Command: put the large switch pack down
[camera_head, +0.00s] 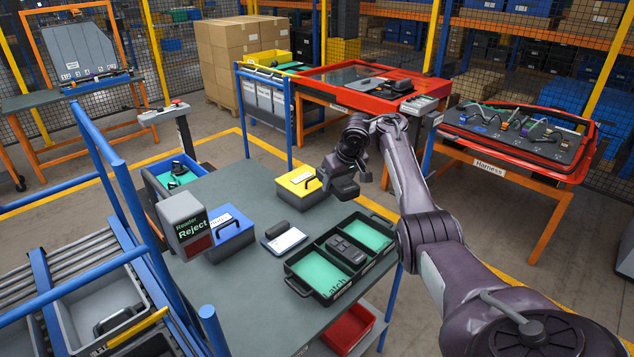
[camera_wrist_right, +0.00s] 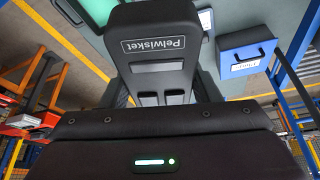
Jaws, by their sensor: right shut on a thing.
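My right gripper (camera_head: 345,169) hangs above the grey table, behind the black tray. It is shut on a dark block, the large switch pack (camera_head: 344,188), held in the air. In the right wrist view the pack (camera_wrist_right: 158,65) carries a "Pelwisket" label and two small dark keys, between the fingers. The black tray (camera_head: 318,300) on the table has three compartments. Its left and right compartments show bare green lining. Its middle one holds another dark pack with buttons (camera_head: 346,250). My left gripper is not in view.
A red bin (camera_head: 349,329) sits below. Blue rails (camera_head: 140,205) stand left.

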